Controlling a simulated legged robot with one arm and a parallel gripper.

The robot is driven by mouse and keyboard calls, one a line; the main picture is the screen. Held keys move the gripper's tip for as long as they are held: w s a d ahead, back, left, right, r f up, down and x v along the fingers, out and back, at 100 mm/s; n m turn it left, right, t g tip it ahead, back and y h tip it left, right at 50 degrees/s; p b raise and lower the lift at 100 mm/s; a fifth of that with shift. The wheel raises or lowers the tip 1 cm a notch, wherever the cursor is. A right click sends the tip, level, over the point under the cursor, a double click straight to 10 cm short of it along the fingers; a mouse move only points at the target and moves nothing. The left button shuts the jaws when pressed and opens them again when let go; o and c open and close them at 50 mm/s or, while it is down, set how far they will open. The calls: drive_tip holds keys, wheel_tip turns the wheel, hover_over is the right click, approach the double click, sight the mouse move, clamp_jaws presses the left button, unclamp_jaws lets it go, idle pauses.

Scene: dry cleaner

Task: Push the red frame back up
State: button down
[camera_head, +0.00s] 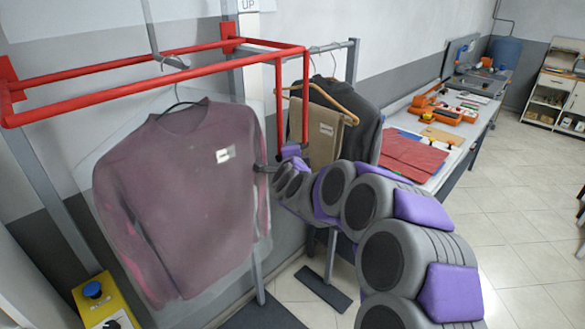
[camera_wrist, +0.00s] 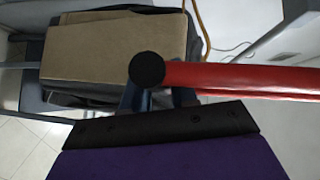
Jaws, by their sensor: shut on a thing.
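The red frame (camera_head: 294,57) juts out from the wall at the upper left, its long bars roughly level, with two bars hanging down at its right end. In the wrist view a red bar (camera_wrist: 235,79) with a black end cap runs in from the right, just in front of my gripper (camera_wrist: 160,101). In the head view my gripper (camera_head: 277,166) is at the lower end of the hanging bars, beside the sweater's right edge. It appears shut on the red frame; the contact itself is mostly hidden.
A mauve sweater (camera_head: 185,190) in a clear cover hangs close to my gripper. Trousers (camera_head: 324,132) and a dark garment hang on a rack behind. A yellow box with a blue button (camera_head: 92,289) stands lower left.

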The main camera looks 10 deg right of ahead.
wheel_tip(320, 180, up, 9)
drive_tip(key=p, duration=0.3)
drive_tip(key=shift+f+p, duration=0.2)
drive_tip(key=shift+p, duration=0.2)
drive_tip(key=shift+r, duration=0.1)
drive_tip(key=c, duration=1)
unclamp_jaws()
drive_tip(key=shift+w, duration=0.1)
drive_tip(key=shift+a, duration=0.1)
drive_tip(key=shift+s+a, duration=0.1)
drive_tip(key=shift+s, duration=0.55)
drive_tip(key=v, duration=1.6)
drive_tip(key=shift+b, duration=0.3)
drive_tip(key=shift+a, duration=0.1)
